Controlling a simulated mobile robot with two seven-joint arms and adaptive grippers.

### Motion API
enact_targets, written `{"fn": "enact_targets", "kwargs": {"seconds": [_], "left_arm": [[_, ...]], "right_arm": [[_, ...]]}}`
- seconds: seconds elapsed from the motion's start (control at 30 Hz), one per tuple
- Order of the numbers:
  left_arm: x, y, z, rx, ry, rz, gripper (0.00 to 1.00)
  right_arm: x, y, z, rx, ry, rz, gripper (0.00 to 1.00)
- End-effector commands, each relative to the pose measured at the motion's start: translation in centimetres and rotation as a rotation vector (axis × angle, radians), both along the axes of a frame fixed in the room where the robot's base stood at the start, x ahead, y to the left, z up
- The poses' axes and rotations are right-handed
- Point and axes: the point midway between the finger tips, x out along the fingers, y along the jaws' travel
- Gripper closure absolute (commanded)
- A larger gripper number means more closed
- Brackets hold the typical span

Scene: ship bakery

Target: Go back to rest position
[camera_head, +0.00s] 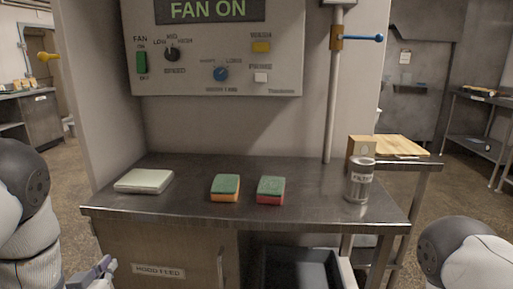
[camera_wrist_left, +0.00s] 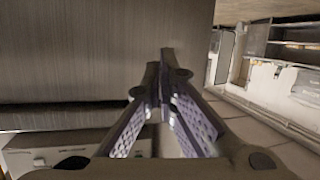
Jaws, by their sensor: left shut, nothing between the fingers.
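My left gripper (camera_head: 98,273) shows at the bottom left of the head view, low in front of the counter's left front corner. In the left wrist view its two fingers (camera_wrist_left: 163,85) are together with nothing between them. My right gripper is out of view; only part of my right arm shows at the lower right. The control panel (camera_head: 215,85) on the wall reads FAN ON, with a green switch, knobs and buttons.
The metal counter (camera_head: 225,215) carries a pale pad (camera_head: 144,181), two green-topped sponges (camera_head: 225,187) (camera_head: 271,189) and a labelled canister (camera_head: 359,180). A vertical pipe (camera_head: 333,90) has a blue-handled valve (camera_head: 365,38). A wooden board (camera_head: 400,146) lies on a table behind right.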

Motion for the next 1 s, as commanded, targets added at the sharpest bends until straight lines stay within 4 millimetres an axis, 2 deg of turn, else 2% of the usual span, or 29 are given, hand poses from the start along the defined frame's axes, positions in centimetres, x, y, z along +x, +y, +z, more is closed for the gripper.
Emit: {"fn": "enact_targets", "kwargs": {"seconds": [0.03,0.07,0.1,0.17,0.23,0.27,0.3,0.4,0.5,0.6,0.67,1.0], "left_arm": [[-2.7,-0.9,-3.7,-0.011,0.135,-0.001,1.00],[-4.6,-1.5,-5.9,-0.015,0.223,-0.003,1.00],[-7.4,-2.4,-8.6,-0.023,0.339,-0.007,1.00],[-12.0,-3.7,-12.2,-0.033,0.515,-0.018,1.00],[-18.0,-5.3,-15.5,-0.047,0.720,-0.038,1.00],[-20.7,-6.0,-16.5,-0.053,0.809,-0.049,1.00],[-24.3,-6.9,-17.6,-0.062,0.922,-0.065,1.00],[-32.4,-9.0,-18.7,-0.081,1.171,-0.111,1.00],[-38.3,-10.3,-18.5,-0.098,1.348,-0.150,1.00],[-41.3,-11.0,-18.0,-0.109,1.444,-0.174,1.00],[-42.1,-11.2,-17.8,-0.111,1.466,-0.179,1.00],[-42.1,-11.2,-17.8,-0.112,1.468,-0.180,1.00]], "right_arm": [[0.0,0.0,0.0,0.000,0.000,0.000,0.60],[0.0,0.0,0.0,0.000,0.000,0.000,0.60],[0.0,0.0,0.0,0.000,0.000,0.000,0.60],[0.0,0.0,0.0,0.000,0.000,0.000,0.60],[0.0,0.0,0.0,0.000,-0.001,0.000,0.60],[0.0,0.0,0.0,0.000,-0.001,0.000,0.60],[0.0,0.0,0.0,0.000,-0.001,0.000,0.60],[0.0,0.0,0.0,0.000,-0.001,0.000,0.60],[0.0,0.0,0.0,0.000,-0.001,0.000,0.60],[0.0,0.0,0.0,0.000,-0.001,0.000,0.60],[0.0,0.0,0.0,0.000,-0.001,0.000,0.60],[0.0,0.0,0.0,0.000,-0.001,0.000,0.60]]}}
